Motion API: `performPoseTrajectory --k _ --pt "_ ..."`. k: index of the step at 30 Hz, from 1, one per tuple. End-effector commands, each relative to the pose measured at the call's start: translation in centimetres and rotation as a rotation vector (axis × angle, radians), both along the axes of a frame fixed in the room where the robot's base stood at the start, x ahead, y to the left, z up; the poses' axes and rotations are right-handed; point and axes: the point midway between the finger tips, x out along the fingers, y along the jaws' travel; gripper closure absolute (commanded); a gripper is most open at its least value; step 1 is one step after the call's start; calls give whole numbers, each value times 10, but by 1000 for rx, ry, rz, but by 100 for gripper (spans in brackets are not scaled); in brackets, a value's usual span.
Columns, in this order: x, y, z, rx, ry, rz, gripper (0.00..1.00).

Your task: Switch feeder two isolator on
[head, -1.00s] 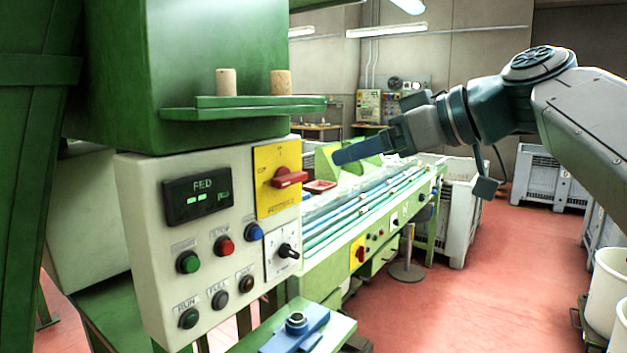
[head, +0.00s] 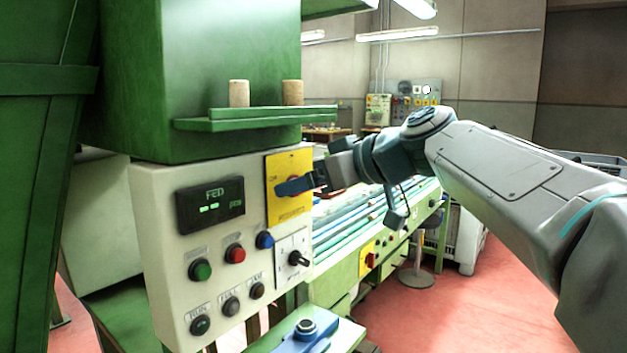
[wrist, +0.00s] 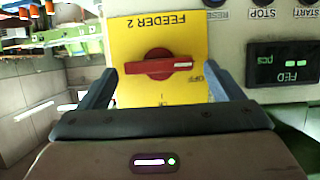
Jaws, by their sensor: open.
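The feeder two isolator is a red rotary handle (wrist: 150,66) on a yellow plate (wrist: 132,32) lettered FEEDER 2, upside down in the wrist view. The handle lies level, and its white mark points right, towards the OFF lettering. My gripper (wrist: 160,72) is open, with one finger on each side of the handle and gaps between. In the head view my gripper (head: 288,186) is in front of the yellow plate (head: 291,209) and hides most of the handle. I cannot tell whether the fingertips touch the plate.
The pale control box (head: 155,250) also carries a FED display (head: 210,204), several push buttons and a black selector knob (head: 298,259). A green ledge (head: 255,122) with two corks juts out above. A blue device (head: 305,340) sits on a lower green shelf.

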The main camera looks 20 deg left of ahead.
Motion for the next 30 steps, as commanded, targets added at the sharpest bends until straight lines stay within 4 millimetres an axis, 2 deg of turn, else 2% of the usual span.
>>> performPoseTrajectory --k 3,4,8,9,20,30 --pt "0 0 0 0 0 0 13" --pt "0 0 0 0 0 0 18" --pt "0 0 0 0 0 0 54" --pt "0 0 0 0 0 1 57" --pt "1 -1 -1 18 45 -1 57" --pt "5 -2 -1 107 261 0 57"
